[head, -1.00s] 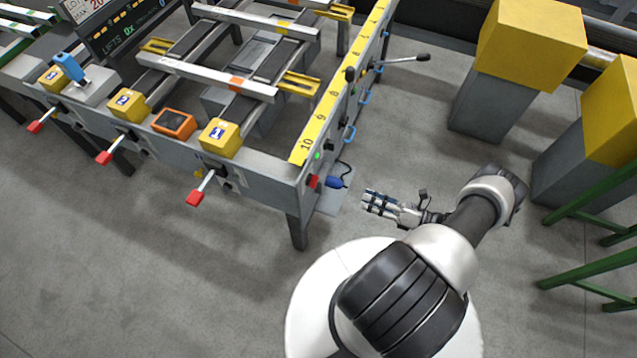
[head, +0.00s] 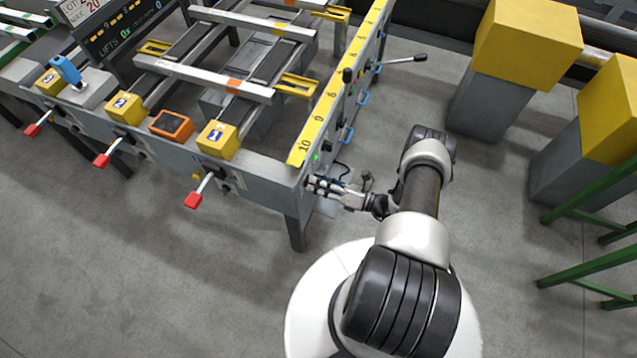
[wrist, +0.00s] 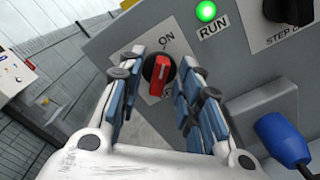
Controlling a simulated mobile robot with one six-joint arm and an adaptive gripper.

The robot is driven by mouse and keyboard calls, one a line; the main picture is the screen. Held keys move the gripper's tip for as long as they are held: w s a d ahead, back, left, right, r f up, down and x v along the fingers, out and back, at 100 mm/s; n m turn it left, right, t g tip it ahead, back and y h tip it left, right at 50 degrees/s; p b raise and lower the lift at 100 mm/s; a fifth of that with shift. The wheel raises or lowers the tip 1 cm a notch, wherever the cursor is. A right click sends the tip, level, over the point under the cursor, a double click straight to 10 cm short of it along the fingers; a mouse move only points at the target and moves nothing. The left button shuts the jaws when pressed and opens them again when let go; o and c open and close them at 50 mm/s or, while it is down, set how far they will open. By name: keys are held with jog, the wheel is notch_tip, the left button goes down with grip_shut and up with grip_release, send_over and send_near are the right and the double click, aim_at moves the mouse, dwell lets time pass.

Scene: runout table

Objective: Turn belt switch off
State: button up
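The belt switch is a red rotary knob (wrist: 157,75) on a grey panel in the wrist view. The word ON is printed just above it, and its handle stands roughly upright, tilted slightly towards that word. Any label below it is mostly hidden. My gripper (wrist: 161,70) is open, with one finger on each side of the knob and visible gaps between. In the head view my gripper (head: 314,184) is at the near end corner of the runout table (head: 262,180) and hides the knob.
A lit green RUN lamp (wrist: 206,11) is above right of the knob. A black STEP knob (wrist: 290,10) is further right. A blue plug (wrist: 283,138) sticks out at lower right, close to my right finger. Yellow-topped grey blocks (head: 528,38) stand right of the table.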

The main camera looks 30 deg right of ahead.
jog(key=shift+w, duration=0.1)
jog(key=shift+c, duration=0.4)
jog(key=shift+a, duration=0.1)
grip_shut()
